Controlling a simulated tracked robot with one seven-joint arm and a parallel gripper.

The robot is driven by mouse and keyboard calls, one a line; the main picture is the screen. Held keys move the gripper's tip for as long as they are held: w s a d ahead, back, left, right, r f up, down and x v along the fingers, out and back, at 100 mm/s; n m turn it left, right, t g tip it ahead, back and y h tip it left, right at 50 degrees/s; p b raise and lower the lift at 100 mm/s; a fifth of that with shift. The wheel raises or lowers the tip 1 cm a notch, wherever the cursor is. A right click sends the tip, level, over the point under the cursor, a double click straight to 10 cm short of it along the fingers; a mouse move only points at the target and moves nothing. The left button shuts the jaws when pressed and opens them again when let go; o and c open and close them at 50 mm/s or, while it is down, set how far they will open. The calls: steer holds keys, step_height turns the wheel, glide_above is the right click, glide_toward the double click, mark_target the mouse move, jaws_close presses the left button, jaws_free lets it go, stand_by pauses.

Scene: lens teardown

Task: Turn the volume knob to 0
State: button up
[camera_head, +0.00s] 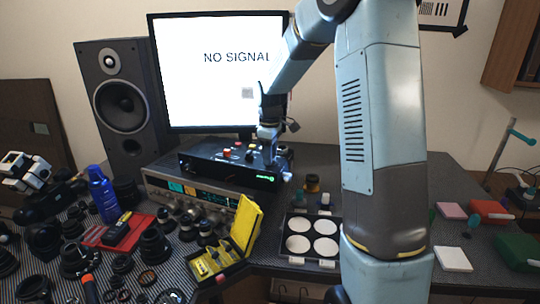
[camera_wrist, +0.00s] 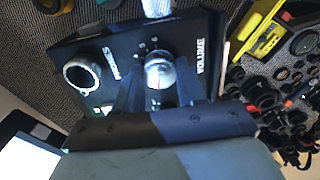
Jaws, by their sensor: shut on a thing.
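A black box (camera_head: 215,166) stands on the silver receiver in front of the monitor. In the wrist view its panel (camera_wrist: 112,42) carries the word VOLUME beside a round silvery volume knob (camera_wrist: 160,70). Small marks ring the knob, too small to read. A thin reddish line shows near its lower edge. My gripper (camera_wrist: 158,84) is shut on the knob, one finger on each side. In the head view my gripper (camera_head: 268,150) is at the right end of the box, and the knob cannot be made out there.
A silvery ring-shaped PHONES part (camera_wrist: 82,75) sits beside the knob. The monitor (camera_head: 215,70) stands close behind my arm. An open yellow case (camera_head: 245,222), a tray with white discs (camera_head: 311,238) and many lens parts crowd the bench in front.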

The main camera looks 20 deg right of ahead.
steer(key=shift+w+r+n, duration=0.1)
steer(key=shift+n, duration=1.5)
steer(key=o, duration=1.1)
steer(key=shift+c, duration=0.2)
step_height(320, 180, up, 14)
steer(key=shift+f, duration=0.2)
